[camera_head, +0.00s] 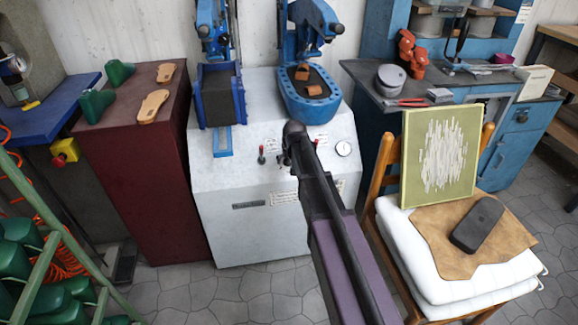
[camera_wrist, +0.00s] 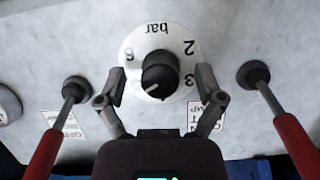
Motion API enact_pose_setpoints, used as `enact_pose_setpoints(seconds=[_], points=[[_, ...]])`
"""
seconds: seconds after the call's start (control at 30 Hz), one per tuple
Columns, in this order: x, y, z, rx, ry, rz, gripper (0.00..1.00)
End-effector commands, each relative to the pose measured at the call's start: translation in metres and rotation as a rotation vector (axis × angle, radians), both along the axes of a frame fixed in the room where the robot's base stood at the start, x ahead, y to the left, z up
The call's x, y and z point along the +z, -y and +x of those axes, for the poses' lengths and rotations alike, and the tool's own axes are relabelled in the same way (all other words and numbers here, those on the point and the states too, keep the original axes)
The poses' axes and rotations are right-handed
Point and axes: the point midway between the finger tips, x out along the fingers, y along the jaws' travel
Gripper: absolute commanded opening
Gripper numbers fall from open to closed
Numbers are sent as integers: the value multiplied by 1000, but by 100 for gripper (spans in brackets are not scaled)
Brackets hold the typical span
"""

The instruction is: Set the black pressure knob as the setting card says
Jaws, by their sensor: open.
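The black pressure knob (camera_wrist: 160,72) sits on a round white dial plate (camera_wrist: 134,47) in the wrist view. The plate reads "bar" upside down, with a 2, a 3 and another figure at the left. A white pointer line on the knob points to the lower left of the picture. My gripper (camera_wrist: 161,78) is open, one finger on each side of the knob, with gaps showing. In the head view my arm covers the knob on the white press machine (camera_head: 225,180). I cannot make out which label is the setting card; none is readable.
Two red-handled levers (camera_wrist: 45,155) (camera_wrist: 295,140) flank the knob closely. A pressure gauge (camera_head: 343,148) sits on the machine's front at the right. A wooden chair (camera_head: 384,165) with cushions stands near my arm at the right. A dark red cabinet (camera_head: 140,180) is at the left.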

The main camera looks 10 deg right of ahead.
Motion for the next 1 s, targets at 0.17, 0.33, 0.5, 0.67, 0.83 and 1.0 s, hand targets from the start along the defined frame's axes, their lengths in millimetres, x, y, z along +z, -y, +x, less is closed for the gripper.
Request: enact_pose_setpoints(seconds=[0.17, 0.33, 0.5, 0.67, 0.83, 1.0], points=[[-6, 0, 3, 0, 0, 0, 87], [-7, 0, 3, 0, 0, 0, 87], [-6, 0, 3, 0, 0, 0, 87], [-6, 0, 3, 0, 0, 0, 48], [-6, 0, 3, 0, 0, 0, 4], [-7, 0, 3, 13, 0, -12, 4]])
